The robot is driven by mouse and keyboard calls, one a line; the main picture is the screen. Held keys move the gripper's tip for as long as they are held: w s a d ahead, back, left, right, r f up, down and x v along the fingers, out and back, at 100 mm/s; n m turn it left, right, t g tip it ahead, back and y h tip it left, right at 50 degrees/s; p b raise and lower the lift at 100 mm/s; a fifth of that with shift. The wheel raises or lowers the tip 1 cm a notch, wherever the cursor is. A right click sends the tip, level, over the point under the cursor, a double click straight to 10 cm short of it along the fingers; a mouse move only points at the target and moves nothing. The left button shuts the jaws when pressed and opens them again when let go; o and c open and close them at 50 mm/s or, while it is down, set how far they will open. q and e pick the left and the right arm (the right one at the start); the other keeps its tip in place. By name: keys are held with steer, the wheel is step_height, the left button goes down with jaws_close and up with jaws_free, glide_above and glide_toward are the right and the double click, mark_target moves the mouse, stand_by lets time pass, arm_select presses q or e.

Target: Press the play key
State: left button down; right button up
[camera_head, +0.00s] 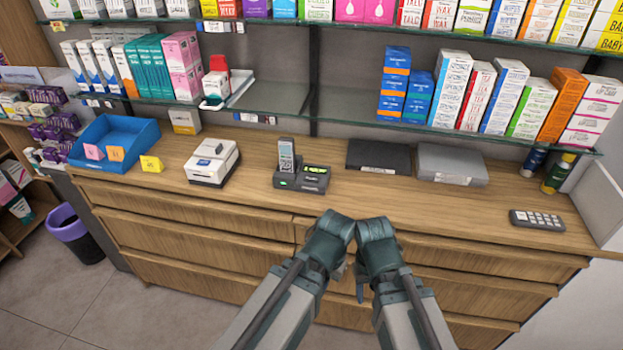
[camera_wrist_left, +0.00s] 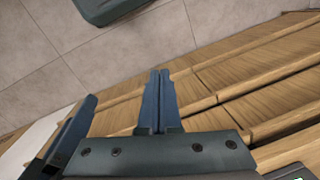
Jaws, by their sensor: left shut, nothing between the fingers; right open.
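A dark grey cordless phone base (camera_head: 315,178) stands on the wooden counter, with a handset (camera_head: 286,157) upright at its left side. The base has a lit green display and small keys. The play key is too small to make out. My left gripper (camera_wrist_left: 158,75) is shut and empty, pointing down in front of the drawers. In the head view, its fingers are hidden behind the wrist. My right gripper (camera_head: 361,284) is beside it, open and empty, also in front of the drawers. Both are apart from the phone base, nearer to me.
On the wooden counter (camera_head: 250,190) are a white printer-like device (camera_head: 213,162), a blue tray (camera_head: 112,138), a black flat case (camera_head: 378,156), a grey case (camera_head: 452,165) and a keypad (camera_head: 537,220). Glass shelves with boxes hang above. The counter before the phone is clear.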

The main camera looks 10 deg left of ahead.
arm_select(q)
steer(key=shift+w, duration=0.1)
stand_by(0.7)
step_height(320, 180, up, 18)
steer(key=n+t+h+p, duration=0.4)
steer(key=n+t+p, duration=0.5)
steer(key=p, duration=0.3)
glide_above(311, 181)
steer(key=shift+r, duration=0.15)
step_height(311, 181, down, 9)
steer(key=b, duration=0.9)
steer(key=shift+f+b, duration=0.35)
steer(key=shift+b, duration=0.1)
